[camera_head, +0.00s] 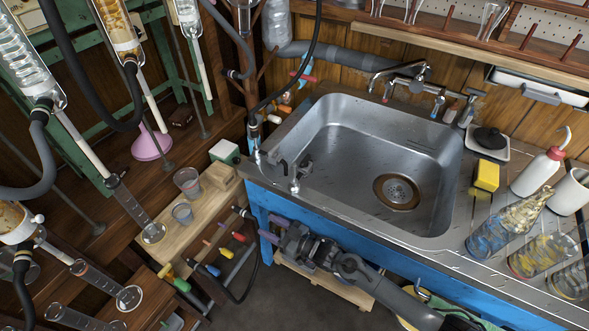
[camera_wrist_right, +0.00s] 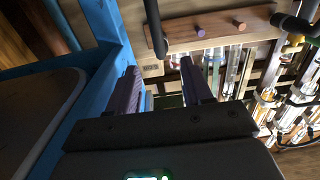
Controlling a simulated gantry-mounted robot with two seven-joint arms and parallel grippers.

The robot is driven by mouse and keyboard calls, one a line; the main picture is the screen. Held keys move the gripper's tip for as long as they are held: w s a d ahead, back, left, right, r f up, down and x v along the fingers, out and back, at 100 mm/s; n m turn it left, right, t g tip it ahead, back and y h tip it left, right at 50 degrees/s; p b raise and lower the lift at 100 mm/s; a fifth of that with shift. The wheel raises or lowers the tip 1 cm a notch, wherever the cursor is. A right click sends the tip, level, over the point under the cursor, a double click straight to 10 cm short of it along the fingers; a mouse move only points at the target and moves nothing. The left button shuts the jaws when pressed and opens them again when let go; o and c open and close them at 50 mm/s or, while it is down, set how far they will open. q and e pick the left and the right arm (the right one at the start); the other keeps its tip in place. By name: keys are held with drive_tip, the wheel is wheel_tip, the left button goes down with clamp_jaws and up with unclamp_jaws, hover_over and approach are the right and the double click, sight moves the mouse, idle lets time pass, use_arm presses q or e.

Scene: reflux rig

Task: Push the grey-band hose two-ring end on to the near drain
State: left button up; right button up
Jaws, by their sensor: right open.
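My right gripper (camera_head: 273,230) is open and empty in front of the blue bench edge, with its two purple-padded fingers pointing left. In the right wrist view its fingers (camera_wrist_right: 163,85) are spread apart. A black hose end (camera_head: 241,212) lies just left of the fingertips, apart from them; a dark hose (camera_wrist_right: 154,28) also shows beyond the fingers in the wrist view. I cannot make out a grey band or two rings on it. Two metal fittings stand at the sink's left rim, a front one (camera_head: 298,177) and one farther back (camera_head: 257,152); which is the near drain is not clear. My left gripper is not in view.
The steel sink (camera_head: 345,150) is empty. Coloured pegs (camera_head: 238,237) sit on a rack below the wooden shelf (camera_head: 205,205), which holds beakers (camera_head: 187,180). Glassware on the left and bottles (camera_head: 538,172) on the right crowd the sides.

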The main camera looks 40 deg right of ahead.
sight(250, 217)
drive_tip(key=shift+a, duration=0.15)
drive_tip(key=b+x, duration=0.4)
drive_tip(key=x, duration=0.2)
drive_tip(key=shift+w+a, duration=0.1)
drive_tip(key=shift+w, duration=0.25)
drive_tip(key=shift+b+x, duration=0.6)
drive_tip(key=shift+x, duration=0.45)
idle(0.5)
drive_tip(key=shift+p, duration=0.45)
